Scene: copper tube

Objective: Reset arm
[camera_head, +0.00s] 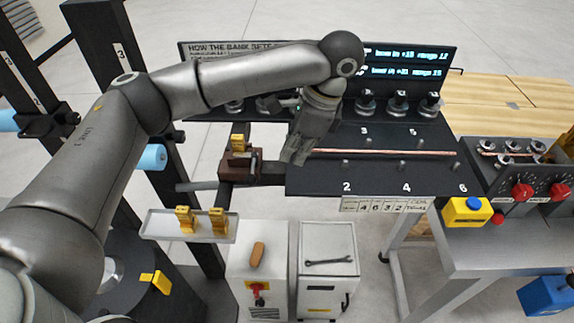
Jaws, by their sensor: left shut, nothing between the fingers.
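My left arm comes in from the left and reaches across to the dark panel. My left gripper (296,156) points down near the left end of the copper tube (385,153). Its fingers are shut with nothing between them. The tube lies level along the dark panel (325,180), among small pegs and the numbers 2 to 6. I cannot tell whether the gripper touches the tube or the panel. My right gripper is not in view.
A vise-like brown block (238,166) stands left of the panel. A tray (160,226) holds yellow pieces. A display board (420,57) with black knobs stands behind. A metal bench (500,250) with a yellow button box (466,212) is at right. Two white cabinets stand below.

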